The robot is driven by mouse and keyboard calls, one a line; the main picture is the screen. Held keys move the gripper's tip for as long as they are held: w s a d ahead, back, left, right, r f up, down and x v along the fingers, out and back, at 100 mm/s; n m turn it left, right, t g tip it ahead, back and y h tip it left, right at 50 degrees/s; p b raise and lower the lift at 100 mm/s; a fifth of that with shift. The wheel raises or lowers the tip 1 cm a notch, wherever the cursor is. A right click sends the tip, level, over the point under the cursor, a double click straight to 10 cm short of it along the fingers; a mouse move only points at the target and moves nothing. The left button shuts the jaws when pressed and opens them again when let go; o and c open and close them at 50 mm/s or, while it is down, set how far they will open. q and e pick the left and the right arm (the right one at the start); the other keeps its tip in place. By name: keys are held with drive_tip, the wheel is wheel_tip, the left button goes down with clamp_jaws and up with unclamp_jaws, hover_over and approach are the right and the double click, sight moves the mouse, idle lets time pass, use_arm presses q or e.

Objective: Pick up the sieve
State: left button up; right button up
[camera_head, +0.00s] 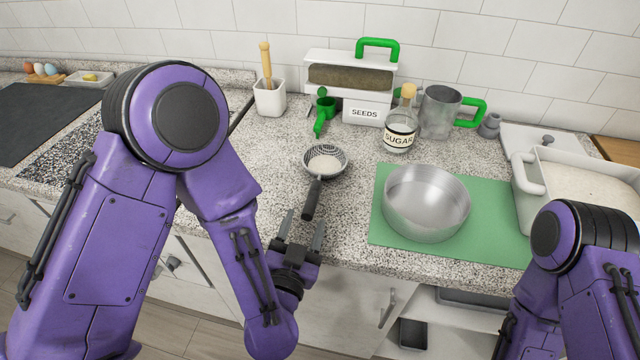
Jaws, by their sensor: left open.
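The sieve (325,163) lies on the speckled counter, with a round mesh bowl and a dark handle (312,199) pointing toward me. Something pale shows inside its bowl. My left gripper (302,228) is open near the counter's front edge. Its two fingers point away from me, one on each side of the handle's near end in the picture. I cannot tell whether they are at the handle's height. My right arm (575,240) comes in at the lower right; its gripper is out of the frame.
A metal bowl (427,203) stands on a green mat (490,222) right of the sieve. Behind are a green scoop (323,112), a seeds dispenser (363,112), a sugar jar (400,130) and a metal mug (438,112). A white bin (530,190) stands at the right.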

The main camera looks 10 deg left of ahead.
sight(312, 201)
use_arm(q)
drive_tip(key=w+p, duration=0.2)
drive_tip(key=w, duration=0.4)
drive_tip(key=shift+w+r+p, duration=0.1)
drive_tip(key=shift+w+p, duration=0.15)
drive_tip(key=shift+p, duration=0.15)
drive_tip(key=shift+w+a, duration=0.1)
drive_tip(key=shift+w, duration=0.25)
clamp_jaws()
